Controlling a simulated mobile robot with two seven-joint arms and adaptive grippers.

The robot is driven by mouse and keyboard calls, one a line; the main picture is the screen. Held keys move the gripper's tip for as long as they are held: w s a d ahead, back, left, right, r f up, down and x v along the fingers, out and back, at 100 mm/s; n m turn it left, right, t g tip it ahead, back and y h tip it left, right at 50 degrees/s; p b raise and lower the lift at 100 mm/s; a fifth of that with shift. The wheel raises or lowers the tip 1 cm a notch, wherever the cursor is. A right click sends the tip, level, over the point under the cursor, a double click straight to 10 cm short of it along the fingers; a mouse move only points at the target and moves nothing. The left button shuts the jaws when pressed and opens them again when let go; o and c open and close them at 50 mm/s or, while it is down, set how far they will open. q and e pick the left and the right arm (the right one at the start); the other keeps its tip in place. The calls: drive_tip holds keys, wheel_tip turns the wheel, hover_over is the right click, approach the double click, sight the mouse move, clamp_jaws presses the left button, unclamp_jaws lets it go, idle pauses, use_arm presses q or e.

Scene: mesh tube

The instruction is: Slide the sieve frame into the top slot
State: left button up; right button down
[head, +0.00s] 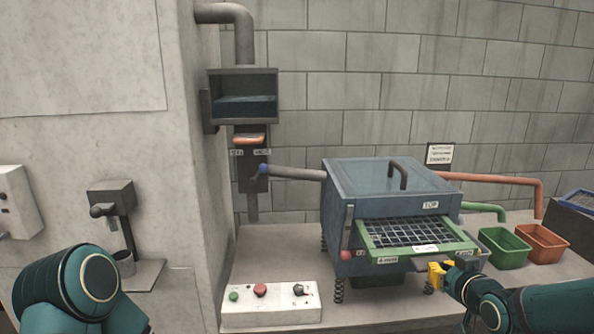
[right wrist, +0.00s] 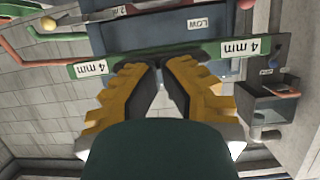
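The sieve frame (head: 415,236), a green rim around a dark mesh, sticks out of the front of the blue sieve box (head: 345,205), under the "TOP" label (head: 430,204). Its rear part is hidden inside the box. My right gripper (head: 435,274) is at the frame's front edge. In the right wrist view its yellow fingers (right wrist: 159,63) come nearly together at the middle of the green front bar (right wrist: 110,64), between two "4 mm" labels. They look shut on it, though the contact is partly hidden. My left gripper is out of view.
A lid handle (head: 399,175) tops the box, which stands on springs (head: 338,290). A control panel (head: 270,305) with buttons is at front left. Green (head: 503,248) and orange (head: 542,244) bins stand right. A "LOW" label (right wrist: 199,23) shows on the box.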

sight(427, 251)
drive_tip(key=shift+w+a+f+b, duration=0.1)
drive_tip(key=shift+w+a+b, duration=0.1)
drive_tip(key=shift+w, duration=1.1)
drive_tip(key=shift+w+a+f+b, duration=0.15)
drive_tip(key=shift+w+b, duration=0.1)
drive_tip(key=shift+w, duration=1.05)
drive_tip(key=shift+w+a+f+b, duration=0.1)
drive_tip(key=shift+w+b, duration=0.1)
drive_tip(key=shift+w, duration=1.1)
drive_tip(key=shift+w+a+f, duration=0.1)
drive_tip(key=shift+w, duration=1.7)
drive_tip(key=shift+w+a, duration=0.1)
drive_tip(key=shift+w, duration=1.65)
drive_tip(key=shift+s+d+f+b, duration=0.1)
drive_tip(key=shift+s+b, duration=0.25)
drive_tip(key=shift+s, duration=0.3)
drive_tip(key=shift+v, duration=0.9)
drive_tip(key=shift+s+d, duration=0.15)
drive_tip(key=shift+s, duration=1.65)
